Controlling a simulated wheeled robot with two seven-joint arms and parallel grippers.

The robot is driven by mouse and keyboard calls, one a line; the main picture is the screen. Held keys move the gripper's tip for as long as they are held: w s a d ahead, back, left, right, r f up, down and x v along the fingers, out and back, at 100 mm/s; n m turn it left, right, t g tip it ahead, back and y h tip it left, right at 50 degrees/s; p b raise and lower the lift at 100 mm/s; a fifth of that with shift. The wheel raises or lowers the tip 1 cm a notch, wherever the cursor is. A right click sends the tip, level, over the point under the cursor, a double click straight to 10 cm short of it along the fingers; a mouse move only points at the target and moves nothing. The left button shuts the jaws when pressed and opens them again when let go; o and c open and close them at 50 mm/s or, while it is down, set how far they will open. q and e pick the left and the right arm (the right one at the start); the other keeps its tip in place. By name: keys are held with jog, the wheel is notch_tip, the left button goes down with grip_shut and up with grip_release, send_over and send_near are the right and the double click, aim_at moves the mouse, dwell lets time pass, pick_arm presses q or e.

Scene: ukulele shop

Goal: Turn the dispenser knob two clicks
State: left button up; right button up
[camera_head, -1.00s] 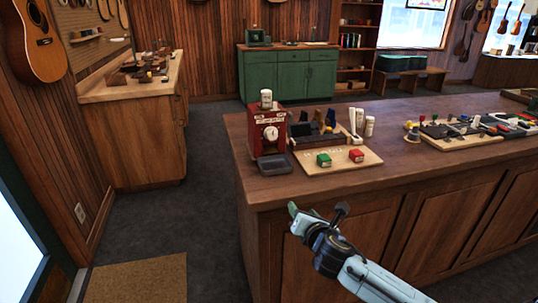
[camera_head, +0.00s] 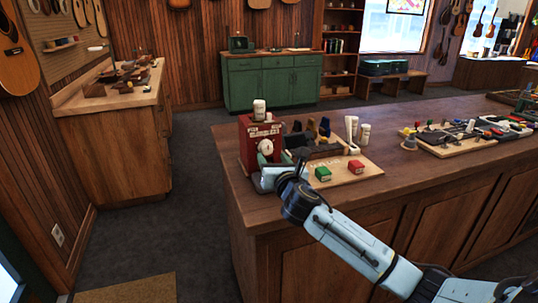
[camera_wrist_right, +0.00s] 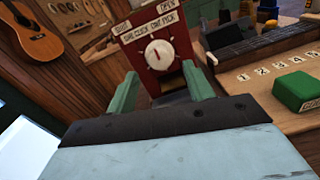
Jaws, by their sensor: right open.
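The red dispenser (camera_head: 247,140) stands at the left end of the wooden counter, with a white bottle (camera_head: 259,108) on top. Its round white knob (camera_head: 264,147) is on the front; in the wrist view the knob (camera_wrist_right: 159,53) shows a dark slot mark, below labels that seem to read "SHUT" and "OPEN". My right gripper (camera_head: 269,164) is in front of the dispenser. In the wrist view its two green fingers (camera_wrist_right: 161,88) are spread, with the knob seen beyond and between them, apart from both. The gripper hides the dispenser's lower front and tray. My left gripper is not in view.
A numbered wooden board (camera_head: 348,171) beside the dispenser holds a green box (camera_head: 323,174) and a red box (camera_head: 356,166). White bottles (camera_head: 365,133) and a dark rack stand behind. More parts boards (camera_head: 470,150) lie farther right.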

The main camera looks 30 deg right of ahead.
aim_at(268, 150)
jog(key=x, duration=0.4)
jog(key=shift+w, duration=0.25)
jog(key=c, duration=1)
jog(key=shift+o, duration=0.2)
jog(key=shift+m+p, duration=0.4)
jog(key=shift+m, duration=0.6)
jog(key=m+p, duration=0.1)
jog(key=m, duration=0.2)
jog(key=shift+r, duration=0.1)
jog(key=m+p, duration=0.2)
jog(key=m, duration=0.3)
jog(key=shift+m, duration=0.4)
jog(key=m+p, duration=0.1)
jog(key=m, duration=0.5)
jog(key=shift+d+y+p, duration=0.15)
jog(key=shift+y+p, duration=0.25)
pick_arm(q)
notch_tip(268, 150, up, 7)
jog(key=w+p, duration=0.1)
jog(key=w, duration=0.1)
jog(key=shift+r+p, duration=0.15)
jog(key=shift+p, duration=0.25)
pick_arm(e)
jog(key=m, duration=0.6)
jog(key=shift+y, duration=0.3)
jog(key=shift+m, duration=0.3)
